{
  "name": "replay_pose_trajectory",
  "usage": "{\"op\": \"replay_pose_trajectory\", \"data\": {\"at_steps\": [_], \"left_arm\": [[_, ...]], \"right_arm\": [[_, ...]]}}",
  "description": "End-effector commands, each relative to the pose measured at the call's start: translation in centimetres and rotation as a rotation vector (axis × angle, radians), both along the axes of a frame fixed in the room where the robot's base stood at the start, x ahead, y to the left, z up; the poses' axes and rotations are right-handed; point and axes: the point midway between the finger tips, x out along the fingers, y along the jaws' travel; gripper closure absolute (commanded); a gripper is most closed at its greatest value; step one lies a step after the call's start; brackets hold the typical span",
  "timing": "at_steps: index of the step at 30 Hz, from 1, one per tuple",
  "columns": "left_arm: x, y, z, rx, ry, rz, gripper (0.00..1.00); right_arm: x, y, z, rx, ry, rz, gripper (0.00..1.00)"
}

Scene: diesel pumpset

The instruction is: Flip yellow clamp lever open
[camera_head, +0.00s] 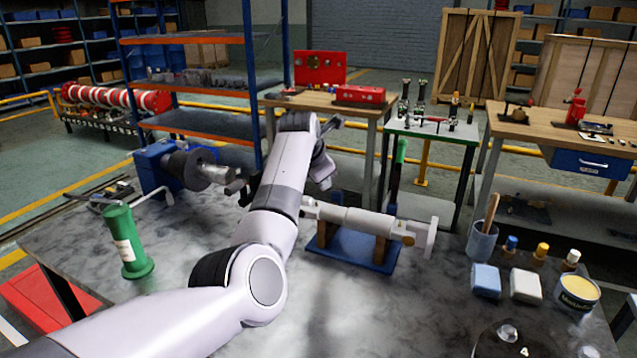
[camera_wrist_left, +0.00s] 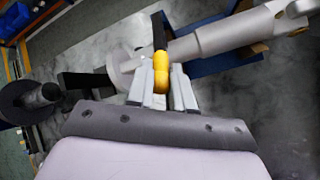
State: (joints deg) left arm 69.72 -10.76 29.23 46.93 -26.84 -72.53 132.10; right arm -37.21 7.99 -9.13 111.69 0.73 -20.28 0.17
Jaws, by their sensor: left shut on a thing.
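The yellow clamp lever (camera_wrist_left: 161,77) has a yellow grip on a black bar in the left wrist view. The fingers of my left gripper (camera_wrist_left: 161,92) are on both sides of the yellow grip and shut on it. In the head view my left arm reaches across the bench, and its wrist hides the lever and the fingertips. A light grey cylinder (camera_head: 358,219) lies on a blue stand (camera_head: 345,250) just right of the wrist. It also shows beside the lever in the left wrist view (camera_wrist_left: 215,38). My right gripper is not in view.
A green hand pump (camera_head: 123,243) stands left of my arm. A blue-based machine with a grey shaft (camera_head: 200,170) is behind it. A cup (camera_head: 481,243), blue and white blocks and a yellow-topped tin (camera_head: 577,292) stand at the right. The bench front middle is clear.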

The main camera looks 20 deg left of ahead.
Motion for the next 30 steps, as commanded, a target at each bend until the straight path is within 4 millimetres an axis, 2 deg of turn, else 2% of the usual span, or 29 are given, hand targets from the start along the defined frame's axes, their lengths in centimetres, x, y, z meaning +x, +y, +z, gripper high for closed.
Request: {"op": "replay_pose_trajectory", "data": {"at_steps": [23,24,25,26,30], "left_arm": [[0.36,-0.02,0.37,0.000,0.039,0.001,1.00],[0.37,-0.03,0.37,0.000,0.039,0.001,0.69],[0.37,-0.03,0.37,0.000,0.039,0.001,0.60],[0.37,-0.03,0.37,0.000,0.039,0.001,0.54],[0.37,-0.02,0.39,0.001,0.039,0.000,0.54]], "right_arm": [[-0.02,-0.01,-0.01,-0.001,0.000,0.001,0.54],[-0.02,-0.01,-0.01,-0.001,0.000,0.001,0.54],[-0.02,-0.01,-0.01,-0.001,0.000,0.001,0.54],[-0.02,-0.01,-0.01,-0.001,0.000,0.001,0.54],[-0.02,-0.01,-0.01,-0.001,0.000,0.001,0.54]]}}
